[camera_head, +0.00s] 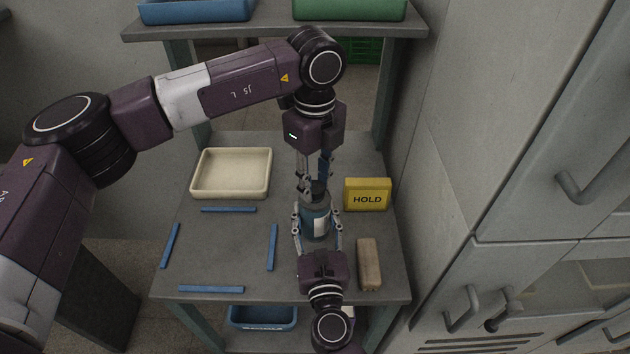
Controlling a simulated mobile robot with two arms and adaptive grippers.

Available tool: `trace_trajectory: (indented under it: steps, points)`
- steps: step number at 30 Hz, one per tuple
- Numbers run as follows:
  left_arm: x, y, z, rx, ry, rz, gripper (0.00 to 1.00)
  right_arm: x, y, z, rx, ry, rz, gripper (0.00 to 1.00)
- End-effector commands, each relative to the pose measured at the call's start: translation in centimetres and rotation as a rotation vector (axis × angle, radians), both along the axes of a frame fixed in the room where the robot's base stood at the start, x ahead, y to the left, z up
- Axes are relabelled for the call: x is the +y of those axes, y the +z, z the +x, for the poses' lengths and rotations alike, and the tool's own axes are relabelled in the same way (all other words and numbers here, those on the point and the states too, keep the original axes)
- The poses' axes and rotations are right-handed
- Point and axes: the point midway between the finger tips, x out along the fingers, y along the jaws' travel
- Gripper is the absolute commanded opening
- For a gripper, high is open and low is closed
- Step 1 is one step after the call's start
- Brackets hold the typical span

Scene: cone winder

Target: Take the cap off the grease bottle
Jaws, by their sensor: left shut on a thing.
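The grease bottle (314,222) stands upright on the grey table, blue with a white label. Its grey upper part is partly covered by my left gripper (314,186), which points straight down from above. The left gripper is shut on the cap at the bottle's top; the cap is mostly hidden by the fingers. I cannot tell whether the cap is still seated on the bottle's neck. My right gripper (317,219) comes from the table's front edge. Its fingers lie on both sides of the bottle's body and appear shut on it.
A cream tray (197,190) lies left of the bottle. A yellow HOLD block (367,194) and a tan block (368,265) are close on the right. Blue strips (272,248) mark a bare area at left. A shelf (270,29) overhangs the back; grey cabinets stand right.

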Motion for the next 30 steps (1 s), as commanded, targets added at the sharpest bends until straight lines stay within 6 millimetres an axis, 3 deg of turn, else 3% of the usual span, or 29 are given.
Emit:
trace_trajectory:
  steps: [3, 9, 30]
  points:
    - [0.10, 0.08, 0.21, -0.006, 0.202, 0.000, 0.00, 0.03, 0.07, -0.03, -0.001, 0.000, 0.000, 0.00]
    - [0.11, 0.10, 0.21, -0.006, 0.396, 0.001, 0.00, 0.03, 0.06, -0.03, -0.001, 0.000, 0.000, 0.00]
    - [0.11, 0.25, 0.23, -0.006, 0.391, 0.001, 0.00, -0.01, 0.06, -0.01, -0.001, -0.001, 0.000, 0.00]
